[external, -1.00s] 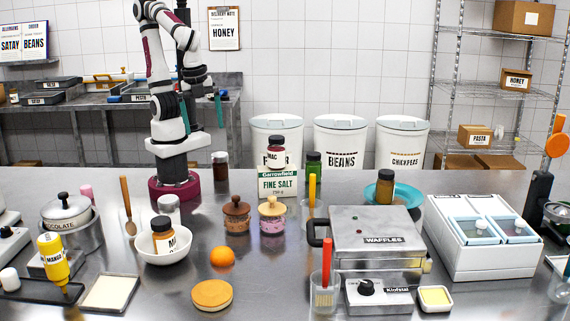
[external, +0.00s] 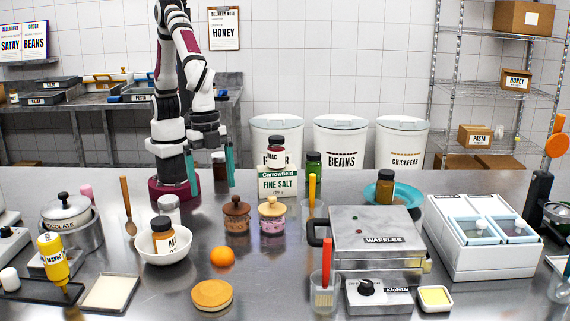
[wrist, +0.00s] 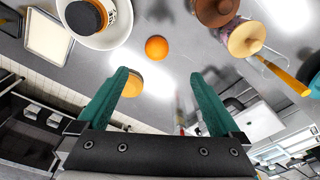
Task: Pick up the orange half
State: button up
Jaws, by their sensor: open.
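The orange half (external: 222,257) is a small bright orange dome on the steel counter, right of the white bowl and behind a round orange-topped disc. It also shows in the wrist view (wrist: 156,48), beyond the fingertips and roughly between their lines. My gripper (external: 211,168) has two teal fingers and is open and empty. It hangs above the back of the counter, well behind the orange half and apart from it. In the wrist view my gripper (wrist: 157,75) spreads wide at the lower middle.
A white bowl (external: 165,258) with a jar in it stands left of the orange half. Two lidded jars (external: 237,215) (external: 272,217) stand behind it. The round disc (external: 212,294) lies in front. A waffle maker (external: 375,238) is at the right. Counter around the orange half is clear.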

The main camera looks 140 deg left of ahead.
aim_at(221, 248)
jog(key=w+f, duration=0.1)
jog(key=f, duration=0.4)
jog(key=w+f, duration=0.1)
jog(key=f, duration=0.5)
jog(key=w+d+f, duration=0.1)
jog(key=f, duration=0.4)
jog(key=shift+d+f, duration=0.1)
jog(key=shift+f, duration=0.2)
jog(key=c, duration=1.3)
